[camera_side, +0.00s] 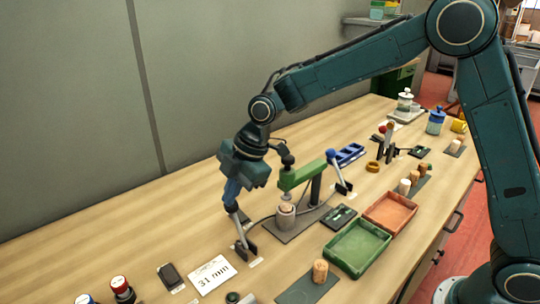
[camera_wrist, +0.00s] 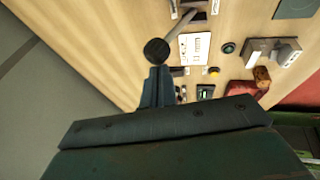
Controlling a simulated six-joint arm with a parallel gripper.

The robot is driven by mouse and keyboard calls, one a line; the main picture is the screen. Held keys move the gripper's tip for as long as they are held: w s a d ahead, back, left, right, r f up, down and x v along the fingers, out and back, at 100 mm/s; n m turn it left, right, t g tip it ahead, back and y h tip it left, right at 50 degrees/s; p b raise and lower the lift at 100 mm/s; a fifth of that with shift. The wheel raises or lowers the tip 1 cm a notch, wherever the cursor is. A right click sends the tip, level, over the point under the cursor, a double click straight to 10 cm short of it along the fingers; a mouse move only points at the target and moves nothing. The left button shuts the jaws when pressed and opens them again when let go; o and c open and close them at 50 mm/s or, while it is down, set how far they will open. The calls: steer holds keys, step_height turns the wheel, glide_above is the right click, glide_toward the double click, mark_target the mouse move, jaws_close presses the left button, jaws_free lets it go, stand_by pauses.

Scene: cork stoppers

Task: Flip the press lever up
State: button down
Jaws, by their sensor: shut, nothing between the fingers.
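The green press (camera_side: 303,175) stands on a dark base plate, with a stoppered grey pot (camera_side: 285,215) under its head. A lever with a grey rod (camera_side: 239,229) and a black foot stands left of the press. In the wrist view its round dark knob (camera_wrist: 156,51) is just beyond my fingertips, with the rod slanting to its base. My gripper (camera_side: 232,207) points down over this lever, shut and empty; its fingers (camera_wrist: 158,72) also show in the wrist view. Whether they touch the knob is unclear. Another lever with a blue ball (camera_side: 331,154) leans right of the press.
A "31 mm" card (camera_side: 211,274) lies near the left lever. A green tray (camera_side: 358,247) and an orange tray (camera_side: 390,212) sit right of the press. A cork (camera_side: 320,271) stands on a mat in front. Red-topped (camera_side: 121,286) and blue-topped stamps stand at front left.

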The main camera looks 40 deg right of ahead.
steer(key=shift+w, duration=0.15)
steer(key=shift+w+f+g, duration=0.3)
steer(key=shift+w+g, duration=0.3)
steer(key=shift+w, duration=0.2)
steer(key=shift+w+f, duration=0.25)
steer(key=shift+w, duration=0.4)
steer(key=shift+s, duration=0.15)
steer(key=shift+s+r, duration=0.2)
steer(key=shift+s, duration=0.45)
